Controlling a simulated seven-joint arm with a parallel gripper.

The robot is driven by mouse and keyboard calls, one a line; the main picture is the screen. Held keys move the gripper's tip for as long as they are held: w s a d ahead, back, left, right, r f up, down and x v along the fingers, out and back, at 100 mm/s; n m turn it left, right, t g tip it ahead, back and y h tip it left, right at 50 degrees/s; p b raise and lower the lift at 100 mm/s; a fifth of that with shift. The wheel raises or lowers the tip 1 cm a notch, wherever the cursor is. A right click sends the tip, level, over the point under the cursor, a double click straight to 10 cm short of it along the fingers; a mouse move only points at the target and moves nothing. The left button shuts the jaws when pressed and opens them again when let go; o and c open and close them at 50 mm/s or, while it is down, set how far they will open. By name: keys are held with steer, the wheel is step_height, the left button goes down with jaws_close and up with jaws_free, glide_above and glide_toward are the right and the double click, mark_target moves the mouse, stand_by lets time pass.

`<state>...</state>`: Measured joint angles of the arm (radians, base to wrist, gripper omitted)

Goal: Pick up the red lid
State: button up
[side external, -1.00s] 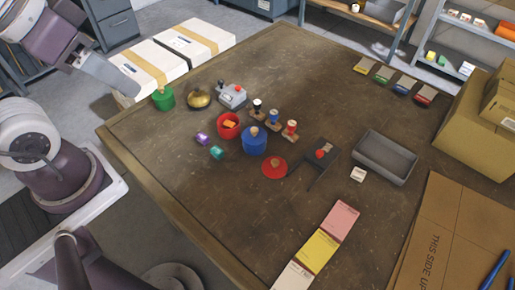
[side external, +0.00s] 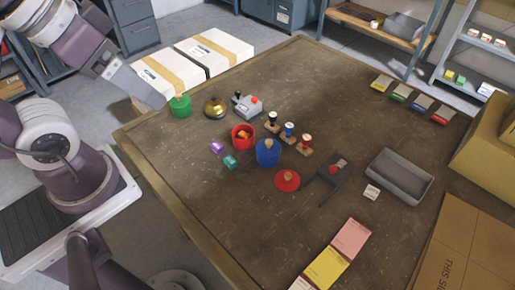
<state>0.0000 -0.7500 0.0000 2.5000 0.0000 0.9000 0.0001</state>
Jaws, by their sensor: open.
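The red lid (side external: 287,182) lies flat on the brown table, with a small wooden knob on top. It is right of and in front of the blue pot (side external: 267,154), beside a dark stand-like tool. The open red pot (side external: 243,137) stands behind and left of the blue pot, with orange pieces inside. My gripper (side external: 155,97) is at the upper left, at the end of my arm, near the green pot and well away from the red lid. Its fingers are small and hard to make out, and nothing shows held in it.
A green pot (side external: 180,106), brass bell (side external: 215,107), purple block (side external: 216,147) and teal block (side external: 230,162) are at left. Several stamps (side external: 289,131) stand behind the lid. The dark tool (side external: 335,172) and grey tray (side external: 399,176) are right. The table's front left is clear.

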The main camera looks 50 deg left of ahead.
steer(key=shift+o, duration=0.8)
